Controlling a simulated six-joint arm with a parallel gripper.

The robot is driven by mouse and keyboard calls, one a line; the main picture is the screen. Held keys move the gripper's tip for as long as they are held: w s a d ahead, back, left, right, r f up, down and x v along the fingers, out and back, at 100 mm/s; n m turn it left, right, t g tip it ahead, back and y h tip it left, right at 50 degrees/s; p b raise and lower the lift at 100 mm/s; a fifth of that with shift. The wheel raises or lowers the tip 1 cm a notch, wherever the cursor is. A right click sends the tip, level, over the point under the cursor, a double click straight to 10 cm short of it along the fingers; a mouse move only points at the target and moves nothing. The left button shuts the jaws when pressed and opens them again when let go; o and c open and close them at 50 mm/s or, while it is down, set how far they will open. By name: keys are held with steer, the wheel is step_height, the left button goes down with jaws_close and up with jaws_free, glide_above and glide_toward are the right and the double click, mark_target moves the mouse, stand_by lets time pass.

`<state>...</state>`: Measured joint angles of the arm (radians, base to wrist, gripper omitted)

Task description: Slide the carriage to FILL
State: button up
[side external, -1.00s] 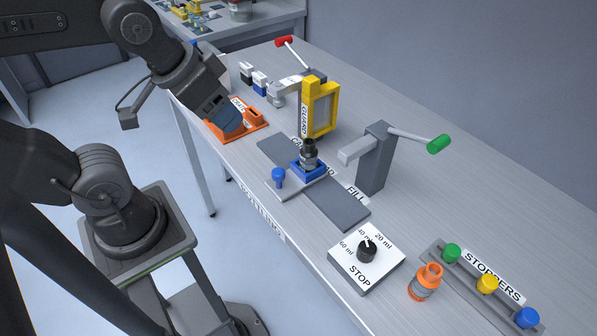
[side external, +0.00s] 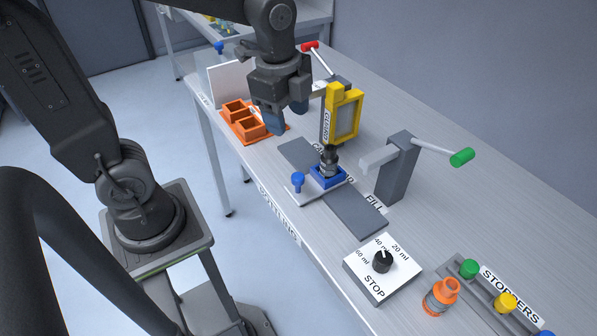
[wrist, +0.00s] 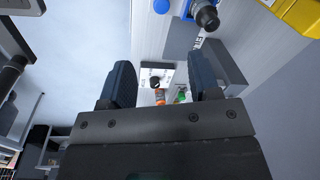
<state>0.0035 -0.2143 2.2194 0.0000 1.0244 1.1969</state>
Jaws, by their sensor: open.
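The carriage (side external: 323,187) is a light plate with a blue holder and an upright blue knob (side external: 297,181). It sits partway along the grey rail (side external: 357,214), on the far side of the FILL label (side external: 374,203). A dark-capped bottle (side external: 329,160) stands in the blue holder. My gripper (side external: 285,117) is open and empty, above the table near the rail's far end, apart from the knob. In the wrist view, the knob (wrist: 161,6) and bottle (wrist: 207,17) show at the top edge, beyond the open fingers (wrist: 160,84).
A yellow guard (side external: 343,118) stands behind the carriage. A grey post with a green-handled lever (side external: 397,168) stands beside FILL. An orange two-socket holder (side external: 247,124) lies beyond my gripper.

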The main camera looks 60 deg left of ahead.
mark_target(298, 176)
steer(key=f+m, duration=0.1)
steer(key=f, duration=0.4)
steer(key=w+f+m, duration=0.1)
steer(key=f, duration=0.4)
steer(key=w+f+m+g, duration=0.1)
steer(key=f+m, duration=0.1)
steer(key=f, duration=0.4)
steer(key=shift+w, duration=0.1)
steer(key=shift+c, duration=0.4)
jaws_close()
